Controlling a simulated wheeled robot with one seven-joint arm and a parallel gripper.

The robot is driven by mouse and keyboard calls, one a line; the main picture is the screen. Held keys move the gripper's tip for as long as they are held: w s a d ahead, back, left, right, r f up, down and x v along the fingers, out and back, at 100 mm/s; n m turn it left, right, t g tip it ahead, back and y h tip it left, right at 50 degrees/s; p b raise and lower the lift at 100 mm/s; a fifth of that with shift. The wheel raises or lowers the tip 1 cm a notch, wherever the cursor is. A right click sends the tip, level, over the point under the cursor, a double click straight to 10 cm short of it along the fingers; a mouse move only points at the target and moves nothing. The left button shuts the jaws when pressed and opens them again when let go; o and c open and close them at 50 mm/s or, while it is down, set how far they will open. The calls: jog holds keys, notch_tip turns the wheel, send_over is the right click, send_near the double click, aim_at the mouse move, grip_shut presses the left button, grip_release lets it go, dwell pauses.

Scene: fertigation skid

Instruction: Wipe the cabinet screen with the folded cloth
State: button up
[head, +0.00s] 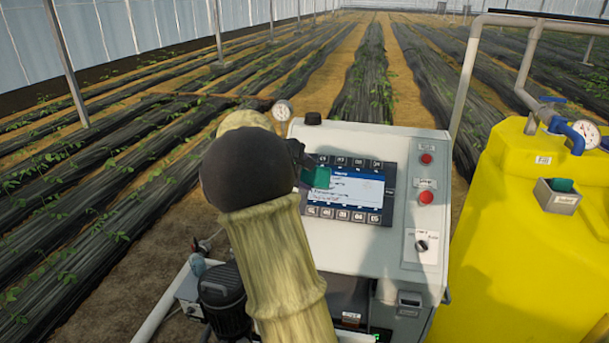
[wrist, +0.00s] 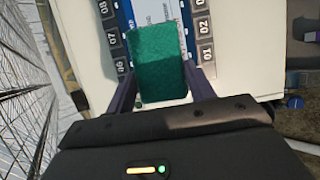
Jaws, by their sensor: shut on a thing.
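The cabinet screen (head: 352,188) is a lit blue and white display on the sloped top of the grey-white cabinet (head: 310,248), with rows of labelled keys above and below it. My gripper (wrist: 160,85) is shut on the folded green cloth (wrist: 158,58), which sits between its two fingers. In the head view the cloth (head: 316,178) overlaps the left part of the screen, and my arm hides the cabinet's left side. In the wrist view the cloth covers part of the screen (wrist: 150,10) between the key rows. I cannot tell whether it touches the glass.
Two red buttons (head: 426,197) and a black rotary switch (head: 421,246) are right of the screen. A yellow tank (head: 520,220) stands at the right with a small box (head: 558,197) on its side. A pressure gauge (head: 282,111) and a black knob (head: 313,118) are at the cabinet's back edge.

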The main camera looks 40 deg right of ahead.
jog(key=shift+r, duration=0.1)
jog(key=shift+s+a+r+p, duration=0.2)
jog(key=shift+s+a+r, duration=0.2)
jog(key=shift+r, duration=0.15)
jog(key=shift+s+a+r+p, duration=0.15)
jog(key=shift+s+a+r, duration=0.2)
jog(key=shift+r, duration=0.15)
jog(key=shift+w, duration=0.1)
